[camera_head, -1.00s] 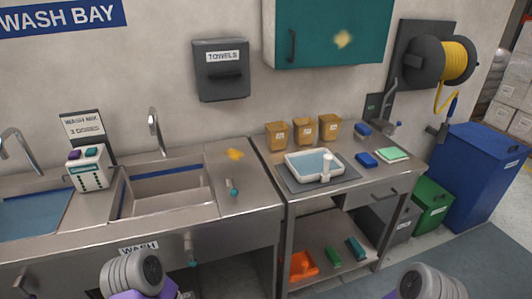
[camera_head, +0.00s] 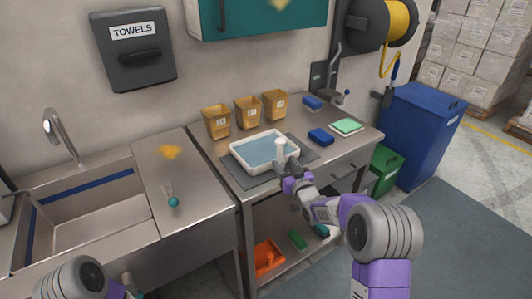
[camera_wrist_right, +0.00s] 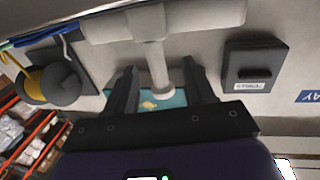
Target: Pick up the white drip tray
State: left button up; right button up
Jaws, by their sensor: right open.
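The white drip tray (camera_head: 236,158) has a white rim and a blue-grey inside. It lies on a dark mat (camera_head: 309,154) on the steel table. A white upright post (camera_head: 280,150) stands at its front right side. My right gripper (camera_head: 290,178) is open, low in front of this post at the tray's near right edge. In the right wrist view, the white post (camera_wrist_right: 158,62) shows between the two open fingers (camera_wrist_right: 160,88), joined to a wide white bar. I cannot tell whether the fingers touch it. My left gripper is out of view; only part of that arm shows.
Several brown tubs (camera_head: 247,112) stand behind the tray. A blue block (camera_head: 320,136) and a green sponge on a white pad (camera_head: 346,126) lie to its right. A sink (camera_head: 88,216) is at the left. An orange bin (camera_head: 266,255) sits on the lower shelf.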

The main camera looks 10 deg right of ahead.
aim_at(281, 157)
jog(key=shift+w+a+f+b, duration=0.1)
jog(key=shift+w+b, duration=0.15)
jog(key=shift+w, duration=1.25)
jog(key=shift+w+a+f+b, duration=0.1)
jog(key=shift+w+b, duration=0.15)
jog(key=shift+w, duration=1.25)
jog(key=shift+r, duration=0.1)
grip_shut()
